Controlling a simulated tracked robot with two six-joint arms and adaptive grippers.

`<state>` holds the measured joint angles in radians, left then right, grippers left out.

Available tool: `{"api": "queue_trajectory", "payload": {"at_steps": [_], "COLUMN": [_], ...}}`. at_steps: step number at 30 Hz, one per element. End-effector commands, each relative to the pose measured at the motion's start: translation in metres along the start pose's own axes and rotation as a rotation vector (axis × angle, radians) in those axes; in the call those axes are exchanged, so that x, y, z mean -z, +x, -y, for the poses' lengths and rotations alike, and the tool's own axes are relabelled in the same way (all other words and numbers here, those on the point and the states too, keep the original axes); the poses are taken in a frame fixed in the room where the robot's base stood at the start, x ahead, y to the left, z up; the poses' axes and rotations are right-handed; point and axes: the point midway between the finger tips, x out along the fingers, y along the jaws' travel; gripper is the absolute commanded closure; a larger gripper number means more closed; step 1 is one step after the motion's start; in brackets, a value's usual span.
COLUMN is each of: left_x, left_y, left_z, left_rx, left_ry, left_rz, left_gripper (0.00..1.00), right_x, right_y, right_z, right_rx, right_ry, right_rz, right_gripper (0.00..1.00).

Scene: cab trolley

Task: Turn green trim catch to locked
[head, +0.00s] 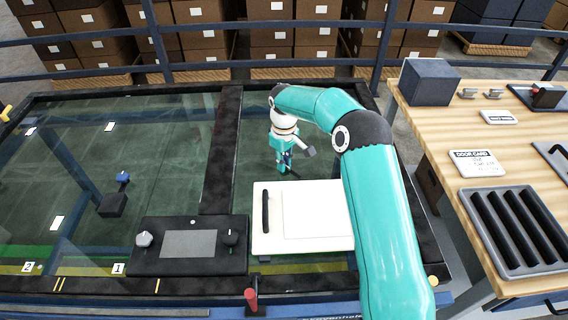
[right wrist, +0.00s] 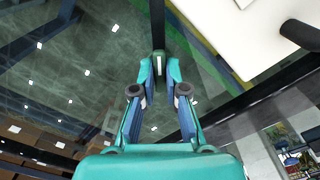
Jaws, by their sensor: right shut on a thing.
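My right gripper (head: 284,170) reaches down beside the white panel, over the glass area in the head view. In the right wrist view its fingers (right wrist: 160,72) are shut on a narrow dark green piece with a pale mark, which looks like the green trim catch (right wrist: 158,65). The fingers hide the sides of the catch, and its turned position cannot be read. In the head view the gripper covers the catch. My left gripper is not in view.
The white panel (head: 300,240) with a black handle lies just in front of the gripper. A dark control box (head: 188,270) with knobs sits left of it. A red-topped lever (head: 251,294) stands at the front edge. A wooden bench (head: 440,130) is at the right.

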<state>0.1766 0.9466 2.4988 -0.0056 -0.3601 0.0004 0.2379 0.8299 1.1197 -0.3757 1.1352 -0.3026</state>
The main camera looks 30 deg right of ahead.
Motion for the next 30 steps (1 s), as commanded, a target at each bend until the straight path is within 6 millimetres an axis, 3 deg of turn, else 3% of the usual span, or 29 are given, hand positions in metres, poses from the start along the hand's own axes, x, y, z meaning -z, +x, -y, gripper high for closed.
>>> {"api": "queue_trajectory", "payload": {"at_steps": [18, 30], "left_x": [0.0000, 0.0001], "left_y": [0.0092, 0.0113], "left_z": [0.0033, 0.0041], "left_rx": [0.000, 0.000], "left_ry": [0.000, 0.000], "left_rz": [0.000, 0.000], "left_gripper": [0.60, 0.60], "right_x": [0.0007, 0.0010], "right_y": [-0.0011, -0.0017], "right_z": [-0.0017, -0.0014], "right_rx": [-0.003, -0.002], "right_ry": [0.563, 0.757], "right_rz": [-0.005, -0.007], "right_gripper": [1.00, 1.00]}}
